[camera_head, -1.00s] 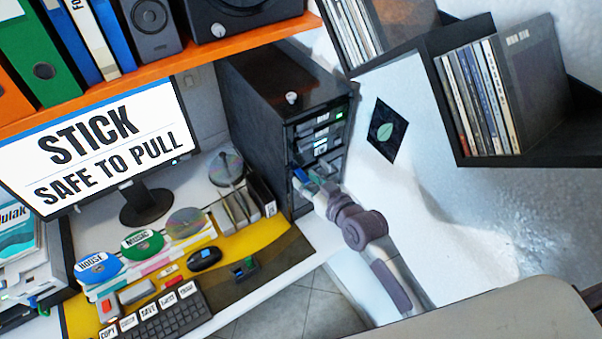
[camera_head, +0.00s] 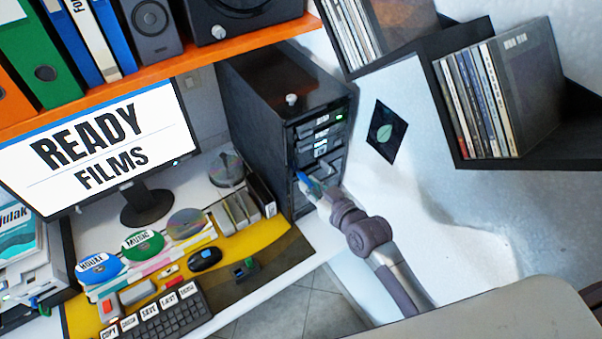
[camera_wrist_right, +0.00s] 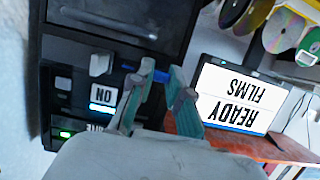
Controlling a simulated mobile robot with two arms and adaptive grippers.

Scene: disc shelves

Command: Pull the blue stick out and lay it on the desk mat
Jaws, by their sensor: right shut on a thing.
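The blue stick (camera_head: 305,179) is held between the fingertips of my right gripper (camera_head: 311,186), just in front of the black computer tower (camera_head: 258,118). In the right wrist view the blue stick (camera_wrist_right: 159,74) shows between the two grey-green fingers of the gripper (camera_wrist_right: 162,76). Its far end is partly hidden by a finger, and I cannot tell whether it is fully clear of the tower front. The yellow and dark desk mat (camera_head: 283,252) lies on the desk to the left and below. The monitor (camera_head: 105,140) reads "READY FILMS". My left gripper is not in view.
On the mat are a mouse (camera_head: 205,258), a keyboard (camera_head: 165,320), a small dark block with a green part (camera_head: 245,268), and several discs and cases. The dark front strip of the mat has bare room. An orange shelf (camera_head: 200,65) hangs above; record shelves are at right.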

